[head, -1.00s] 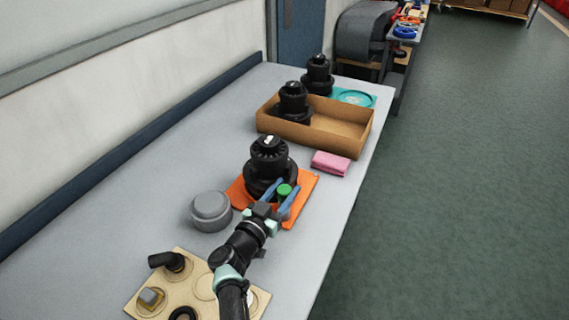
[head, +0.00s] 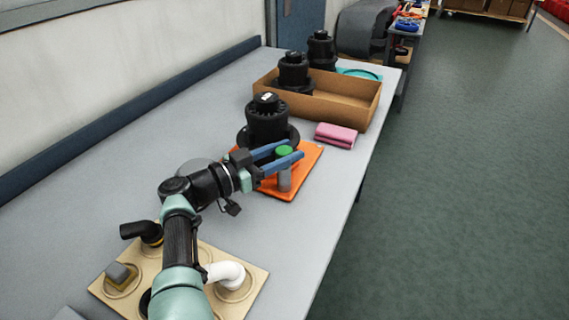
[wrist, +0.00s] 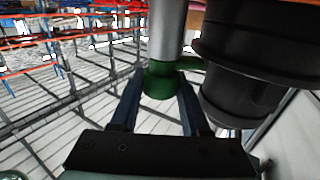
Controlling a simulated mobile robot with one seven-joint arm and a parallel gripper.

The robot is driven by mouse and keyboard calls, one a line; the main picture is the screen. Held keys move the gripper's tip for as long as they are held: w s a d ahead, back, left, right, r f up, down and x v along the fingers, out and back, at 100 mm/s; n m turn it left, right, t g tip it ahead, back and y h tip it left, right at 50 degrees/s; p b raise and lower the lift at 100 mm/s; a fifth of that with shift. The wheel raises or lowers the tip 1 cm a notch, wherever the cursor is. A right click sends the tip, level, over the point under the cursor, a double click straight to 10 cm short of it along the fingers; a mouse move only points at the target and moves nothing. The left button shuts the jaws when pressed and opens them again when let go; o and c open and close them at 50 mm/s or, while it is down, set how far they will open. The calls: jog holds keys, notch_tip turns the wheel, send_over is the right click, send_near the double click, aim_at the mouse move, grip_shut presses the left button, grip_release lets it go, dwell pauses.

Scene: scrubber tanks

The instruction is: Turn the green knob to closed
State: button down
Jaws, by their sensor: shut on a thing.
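The green knob (head: 284,151) sits on top of a grey post (head: 285,178) beside a black scrubber tank (head: 267,123). Both stand on an orange mat (head: 308,159). My gripper (head: 289,158) has its blue fingers on either side of the knob and is shut on it. In the wrist view, the green knob (wrist: 159,81) lies between the two fingertips (wrist: 159,93), with the grey post (wrist: 167,30) beyond it and the black tank (wrist: 241,95) close on the right. I cannot tell the knob's turned position.
A cardboard box (head: 343,98) holding a black tank (head: 294,72) stands farther back, with a pink sponge (head: 336,135) in front of it. A tan board with fittings (head: 251,288) lies near the front. The aisle on the right is clear.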

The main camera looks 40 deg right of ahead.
jog(key=shift+b, duration=0.3)
jog(key=shift+c, duration=1.9)
grip_release()
jog(key=shift+d, duration=0.1)
jog(key=w+a, duration=0.1)
jog(key=a, duration=1.1)
jog(key=shift+w, duration=0.35)
